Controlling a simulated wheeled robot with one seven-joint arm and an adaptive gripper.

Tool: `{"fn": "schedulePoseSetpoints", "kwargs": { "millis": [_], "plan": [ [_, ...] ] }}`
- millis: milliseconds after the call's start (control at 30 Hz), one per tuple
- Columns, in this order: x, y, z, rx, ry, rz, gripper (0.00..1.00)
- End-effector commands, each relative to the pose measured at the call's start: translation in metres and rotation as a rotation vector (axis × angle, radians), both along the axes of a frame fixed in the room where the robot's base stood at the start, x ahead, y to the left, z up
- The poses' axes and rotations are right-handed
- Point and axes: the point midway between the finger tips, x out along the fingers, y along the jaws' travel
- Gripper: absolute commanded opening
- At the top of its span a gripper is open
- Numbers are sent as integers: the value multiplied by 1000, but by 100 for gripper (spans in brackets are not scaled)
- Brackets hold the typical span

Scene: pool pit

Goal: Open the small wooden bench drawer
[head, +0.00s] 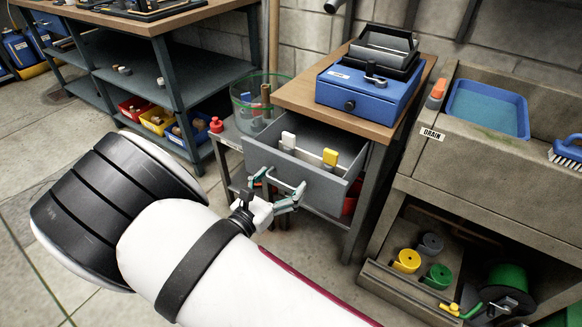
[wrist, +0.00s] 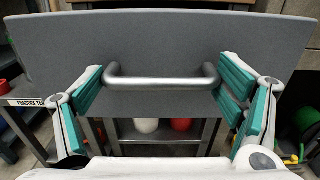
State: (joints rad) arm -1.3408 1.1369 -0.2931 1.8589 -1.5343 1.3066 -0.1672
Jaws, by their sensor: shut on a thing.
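The small bench (head: 292,97) has a wooden top. Its grey drawer (head: 325,192) stands pulled out, and its inside shows in the head view, with a white item (head: 288,140) and a yellow item (head: 330,157) in it. My gripper (head: 277,188) is at the drawer front. In the wrist view its teal pads are at the two ends of the metal bar handle (wrist: 160,82), shut on it lengthwise. The grey drawer front (wrist: 160,45) fills the upper part of that view. How far the drawer reaches back under the top is hidden.
A blue box (head: 350,100) sits on the bench top. A clear round bin (head: 247,98) stands at its left. A stone sink (head: 450,150) with a lower shelf of tape rolls is close on the right. Open floor (head: 315,265) shows in front of the bench.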

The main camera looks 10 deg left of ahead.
Motion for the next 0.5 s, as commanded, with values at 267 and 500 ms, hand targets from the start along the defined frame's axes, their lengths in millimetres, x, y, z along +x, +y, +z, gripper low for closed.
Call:
{"fn": "schedulePoseSetpoints", "kwargs": {
  "millis": [267, 500],
  "plan": [
    [-24, 11, 3, -4, -5, 5, 36],
    [-30, 14, 3, -3, -5, 5, 36]
  ]
}}
